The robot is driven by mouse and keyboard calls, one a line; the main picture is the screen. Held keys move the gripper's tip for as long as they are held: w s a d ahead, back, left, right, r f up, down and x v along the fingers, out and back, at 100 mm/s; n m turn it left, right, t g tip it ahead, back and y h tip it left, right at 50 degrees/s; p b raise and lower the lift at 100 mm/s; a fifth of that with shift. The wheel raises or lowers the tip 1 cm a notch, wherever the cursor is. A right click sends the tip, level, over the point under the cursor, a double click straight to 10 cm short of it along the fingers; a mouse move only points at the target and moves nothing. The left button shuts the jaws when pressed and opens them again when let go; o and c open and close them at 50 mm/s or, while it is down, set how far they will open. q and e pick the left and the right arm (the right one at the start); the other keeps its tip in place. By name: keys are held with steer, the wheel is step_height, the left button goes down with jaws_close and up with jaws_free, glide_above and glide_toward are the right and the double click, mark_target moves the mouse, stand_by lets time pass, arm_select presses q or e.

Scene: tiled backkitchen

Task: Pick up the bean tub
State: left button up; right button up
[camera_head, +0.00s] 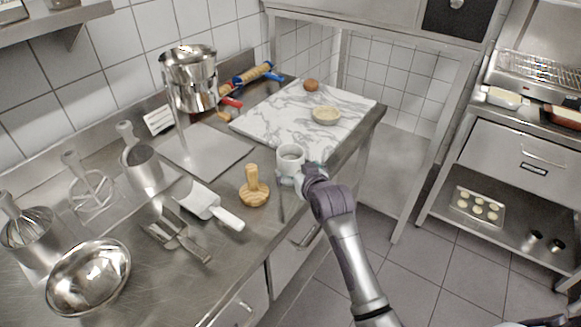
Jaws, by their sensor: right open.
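A small white tub (290,157), which I take to be the bean tub, stands upright on the steel counter near its front edge, just off the marble board. Its top is open, and the contents are too small to make out. My right gripper (297,180) is open at the near side of the tub, low against it. The wrist hides the fingers in part, so I cannot tell if they touch the tub. My left gripper is not in view.
The marble board (270,115) behind holds a shallow bowl (326,115) and a brown egg-like item (311,85). A steel bowl (88,278) stands front left.

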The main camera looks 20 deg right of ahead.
steer(key=x, duration=0.5)
steer(key=shift+s+a+f+p, duration=0.1)
steer(key=shift+a+p, duration=0.1)
steer(key=shift+p, duration=0.15)
steer(key=shift+c, duration=0.2)
steer(key=c, duration=1.4)
steer(key=shift+r, duration=0.25)
steer(key=shift+c, duration=0.2)
